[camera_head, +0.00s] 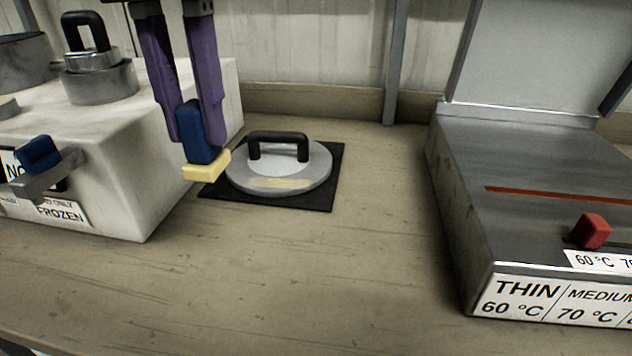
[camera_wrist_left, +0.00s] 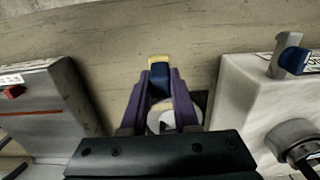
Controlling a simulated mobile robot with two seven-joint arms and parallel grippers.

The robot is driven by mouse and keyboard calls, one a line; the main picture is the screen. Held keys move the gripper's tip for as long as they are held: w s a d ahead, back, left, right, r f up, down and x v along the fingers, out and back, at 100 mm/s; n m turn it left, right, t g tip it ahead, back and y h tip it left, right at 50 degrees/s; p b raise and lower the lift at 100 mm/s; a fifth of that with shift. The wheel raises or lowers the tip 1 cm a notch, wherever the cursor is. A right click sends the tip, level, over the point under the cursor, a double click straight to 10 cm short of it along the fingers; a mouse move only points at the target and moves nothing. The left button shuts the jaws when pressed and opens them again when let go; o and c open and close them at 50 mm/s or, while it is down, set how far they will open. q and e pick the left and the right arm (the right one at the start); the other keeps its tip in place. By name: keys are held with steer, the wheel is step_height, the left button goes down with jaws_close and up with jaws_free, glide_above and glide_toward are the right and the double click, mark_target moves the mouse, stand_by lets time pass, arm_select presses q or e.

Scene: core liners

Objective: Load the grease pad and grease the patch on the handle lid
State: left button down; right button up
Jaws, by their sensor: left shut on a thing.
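My left gripper (camera_head: 201,128), with purple fingers, is shut on the blue handle of the grease pad (camera_head: 206,166). The pad's pale yellow block points down, just left of the handle lid. The handle lid (camera_head: 316,172) is a round grey metal disc with a black handle, lying on a black square mat (camera_head: 318,200). A pale yellowish patch (camera_head: 280,184) shows on the lid's near side. In the left wrist view the grease pad (camera_wrist_left: 159,70) sits between the fingertips, and the lid (camera_wrist_left: 154,122) is partly hidden behind the gripper. My right gripper is not seen.
A white frosty block (camera_head: 190,180) with a "FROZEN" label stands at left, bearing a metal ring with a black-handled lid (camera_head: 94,58). A blue-topped metal piece (camera_head: 40,155) juts from its front. A grey heater box (camera_head: 530,180) with a red slider (camera_head: 591,231) stands at right. The bench front is clear.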

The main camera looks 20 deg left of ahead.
arm_select(q)
step_height(320, 180, down, 18)
steer(key=b, duration=0.3)
steer(key=shift+f+b, duration=0.25)
steer(key=shift+b, duration=0.15)
steer(key=shift+w+f, duration=0.1)
steer(key=shift+f, duration=0.05)
steer(key=shift+f, duration=0.1)
steer(key=c, duration=0.7)
jaws_free()
steer(key=shift+o, duration=0.2)
